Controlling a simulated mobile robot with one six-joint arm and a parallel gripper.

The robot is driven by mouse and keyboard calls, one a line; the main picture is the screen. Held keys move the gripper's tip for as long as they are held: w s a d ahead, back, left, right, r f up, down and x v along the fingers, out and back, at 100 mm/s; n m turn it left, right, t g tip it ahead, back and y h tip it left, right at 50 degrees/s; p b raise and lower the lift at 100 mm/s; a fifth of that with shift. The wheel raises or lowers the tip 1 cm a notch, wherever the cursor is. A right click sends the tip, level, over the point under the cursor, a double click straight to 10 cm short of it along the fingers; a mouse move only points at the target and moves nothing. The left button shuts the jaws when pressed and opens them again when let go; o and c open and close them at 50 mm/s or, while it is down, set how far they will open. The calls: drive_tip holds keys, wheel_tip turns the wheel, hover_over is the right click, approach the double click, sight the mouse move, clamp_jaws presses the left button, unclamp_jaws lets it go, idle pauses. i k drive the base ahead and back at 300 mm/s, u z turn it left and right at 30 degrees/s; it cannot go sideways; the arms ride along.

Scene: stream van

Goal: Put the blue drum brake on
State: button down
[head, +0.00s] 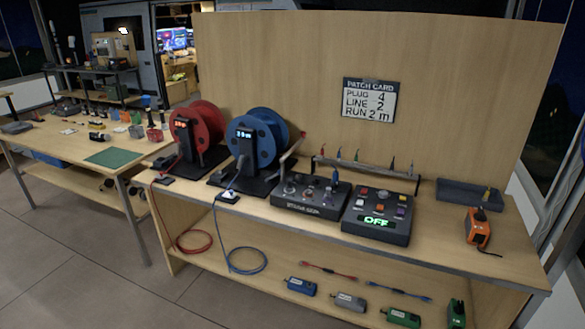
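The blue drum (258,140) stands upright on a dark base (240,186) on the wooden bench, right of the red drum (197,128). A dark post with a small lit display (245,135) stands at its front; I cannot read the display surely. A slanted grey lever (290,150) with a red tip rises at the blue drum's right side, apparently its brake lever. I cannot tell whether it presses on the drum. A blue cable (231,240) runs from the drum down to a coil at the bench front. My gripper is not in view.
Right of the lever are a dark box with knobs (311,196) and a control box showing OFF (377,218). A patch card (369,100) hangs on the back panel. The floor at the lower left is clear.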

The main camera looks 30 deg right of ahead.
sight(274, 176)
drive_tip(key=z, duration=0.05)
drive_tip(key=i, duration=1.2)
drive_tip(key=u, duration=0.3)
